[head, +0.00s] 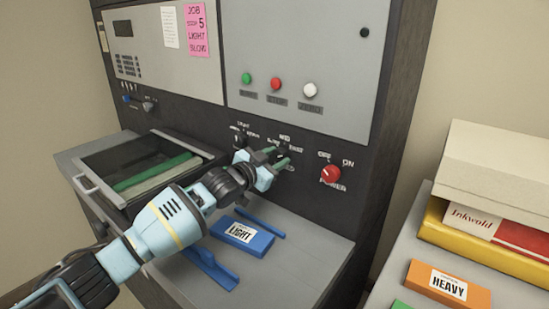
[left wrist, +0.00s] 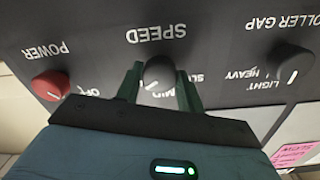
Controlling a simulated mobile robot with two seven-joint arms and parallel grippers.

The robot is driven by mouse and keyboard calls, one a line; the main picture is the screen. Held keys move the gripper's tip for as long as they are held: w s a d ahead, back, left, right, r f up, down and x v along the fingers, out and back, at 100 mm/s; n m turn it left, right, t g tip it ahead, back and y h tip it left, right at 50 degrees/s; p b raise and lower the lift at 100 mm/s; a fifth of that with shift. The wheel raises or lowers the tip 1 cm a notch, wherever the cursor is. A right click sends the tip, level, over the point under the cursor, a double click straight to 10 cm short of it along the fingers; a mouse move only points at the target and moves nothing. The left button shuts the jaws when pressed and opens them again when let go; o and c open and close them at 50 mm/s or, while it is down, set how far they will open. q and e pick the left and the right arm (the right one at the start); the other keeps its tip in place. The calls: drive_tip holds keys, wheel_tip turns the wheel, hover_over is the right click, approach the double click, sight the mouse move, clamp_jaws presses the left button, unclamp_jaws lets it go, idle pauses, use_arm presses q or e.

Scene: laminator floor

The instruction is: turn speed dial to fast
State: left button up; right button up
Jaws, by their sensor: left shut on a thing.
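The dark speed dial (left wrist: 158,70) sits under the SPEED label in the left wrist view, which is upside down. My left gripper (left wrist: 158,88) has its green fingers on either side of the dial, shut on it. A short white mark on the dial points down and slightly left in that view, near MID; the FAST label is hidden there. In the head view my left gripper (head: 279,160) reaches the panel below the MID and FAST labels and hides the dial. My right gripper is not in view.
The red power knob (head: 331,174) is close right of the gripper. The roller gap dial (head: 239,138) is to its left. Below lie a blue LIGHT box (head: 242,238) and blue rails on the grey shelf (head: 310,265). An orange HEAVY box (head: 447,286) is at right.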

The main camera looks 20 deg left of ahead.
use_arm(q)
drive_tip(key=shift+f, duration=0.1)
idle(0.4)
drive_tip(key=o, duration=1)
drive_tip(key=shift+s, duration=0.15)
drive_tip(key=v, duration=0.7)
drive_tip(key=shift+s+a+p, duration=0.2)
drive_tip(key=shift+s+p, duration=0.05)
drive_tip(key=shift+p, duration=0.1)
